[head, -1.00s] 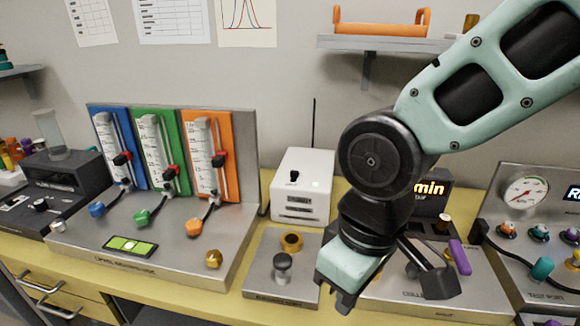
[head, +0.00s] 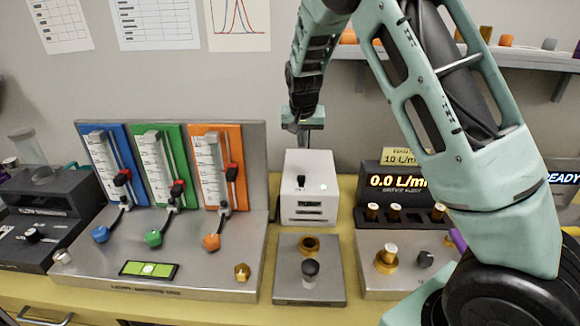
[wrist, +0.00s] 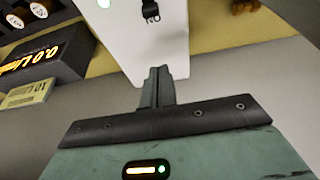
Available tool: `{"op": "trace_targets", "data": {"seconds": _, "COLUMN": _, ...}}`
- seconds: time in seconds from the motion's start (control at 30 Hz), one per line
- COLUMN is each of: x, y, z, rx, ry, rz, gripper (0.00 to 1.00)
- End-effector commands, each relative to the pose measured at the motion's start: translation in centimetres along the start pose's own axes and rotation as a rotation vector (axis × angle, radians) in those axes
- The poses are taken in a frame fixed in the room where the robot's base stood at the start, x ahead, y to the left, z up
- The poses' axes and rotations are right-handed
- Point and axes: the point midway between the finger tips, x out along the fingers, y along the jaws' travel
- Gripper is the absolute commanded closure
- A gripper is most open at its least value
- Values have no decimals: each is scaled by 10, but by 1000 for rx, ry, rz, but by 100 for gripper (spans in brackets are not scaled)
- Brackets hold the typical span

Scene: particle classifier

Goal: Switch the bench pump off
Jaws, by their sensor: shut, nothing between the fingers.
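The bench pump looks to be the white box (head: 310,210) on the bench. My gripper (head: 302,138) is shut and empty, pointing down near the box's back edge. In the wrist view its closed fingers (wrist: 157,88) overlap the edge of the white top (wrist: 130,45). The switch (wrist: 150,10) and the light (wrist: 104,3) show at the upper border there. The fingers appear apart from the switch; their height above the box is hard to tell.
A flowmeter panel (head: 255,170) with blue, green and orange columns stands left. A small metal plate with knobs (head: 325,287) lies in front of the box. A display unit (head: 395,182) reading 0.0 is right. A wall shelf (head: 520,60) is above right.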

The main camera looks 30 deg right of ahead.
Motion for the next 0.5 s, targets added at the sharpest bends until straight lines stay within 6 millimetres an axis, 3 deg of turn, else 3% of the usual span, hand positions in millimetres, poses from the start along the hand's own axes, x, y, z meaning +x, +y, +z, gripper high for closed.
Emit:
{"op": "trace_targets", "data": {"seconds": 0.33, "x": 3, "y": 0, "z": 1, "rx": -2, "ry": -1, "rz": -1, "gripper": 100}}
{"op": "trace_targets", "data": {"seconds": 0.5, "x": 23, "y": 0, "z": 1, "rx": -1, "ry": -4, "rz": 1, "gripper": 100}}
